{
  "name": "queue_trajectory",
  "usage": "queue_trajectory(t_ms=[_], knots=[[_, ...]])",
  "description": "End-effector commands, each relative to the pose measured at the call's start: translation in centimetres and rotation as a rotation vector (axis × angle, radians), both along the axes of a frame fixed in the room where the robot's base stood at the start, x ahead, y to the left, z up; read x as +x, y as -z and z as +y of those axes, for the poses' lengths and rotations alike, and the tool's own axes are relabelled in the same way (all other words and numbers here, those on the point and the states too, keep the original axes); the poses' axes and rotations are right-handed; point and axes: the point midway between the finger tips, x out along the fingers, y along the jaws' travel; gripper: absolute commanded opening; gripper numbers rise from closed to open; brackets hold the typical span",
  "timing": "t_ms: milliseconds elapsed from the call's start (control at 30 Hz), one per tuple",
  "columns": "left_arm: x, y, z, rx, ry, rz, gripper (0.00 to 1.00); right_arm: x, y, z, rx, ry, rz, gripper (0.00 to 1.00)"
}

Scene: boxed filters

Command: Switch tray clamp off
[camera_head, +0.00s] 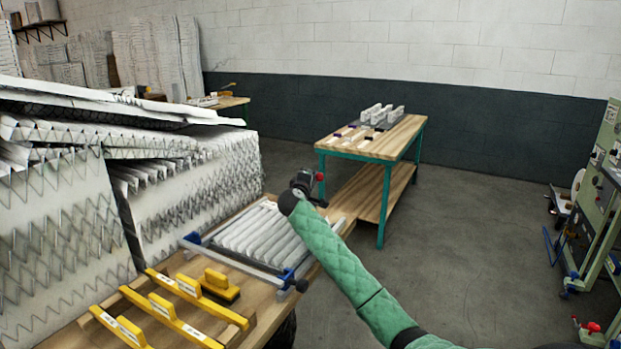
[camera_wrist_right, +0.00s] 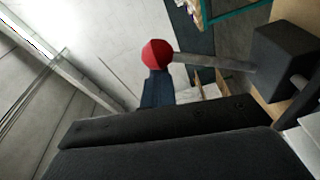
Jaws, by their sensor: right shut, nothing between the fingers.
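The tray clamp's lever shows as a red knob (camera_head: 319,177) at the far end of the tray. In the right wrist view the red knob (camera_wrist_right: 156,53) sits near a grey rod that runs to a dark block (camera_wrist_right: 285,60). My right gripper (camera_head: 303,186) is shut and empty, close beside the knob; its dark fingers (camera_wrist_right: 175,132) fill the lower part of the wrist view. Whether they touch the lever cannot be told. The tray (camera_head: 190,240) has a grey frame with blue corners and holds a white pleated filter (camera_head: 260,236). My left gripper is not in view.
Yellow-handled tools (camera_head: 175,308) lie on the near bench. Large pleated filter sheets (camera_head: 190,190) stand along its left side. Another wooden table (camera_head: 395,140) with white parts stands beyond. A machine (camera_head: 600,200) is at the right edge. The floor between is clear.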

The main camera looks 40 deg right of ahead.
Motion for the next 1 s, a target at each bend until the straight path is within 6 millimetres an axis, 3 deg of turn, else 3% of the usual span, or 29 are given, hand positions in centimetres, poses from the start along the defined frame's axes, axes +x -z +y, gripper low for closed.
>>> queue_trajectory(t_ms=[267,700,1000], knots=[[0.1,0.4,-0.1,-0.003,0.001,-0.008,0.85,-0.5,0.4,0.6,0.001,0.003,0.003,0.00],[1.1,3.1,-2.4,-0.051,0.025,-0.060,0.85,-3.6,0.6,5.8,0.001,-0.001,0.002,0.00],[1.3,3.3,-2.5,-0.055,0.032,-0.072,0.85,-4.1,0.4,6.6,0.000,0.000,0.001,0.00]])
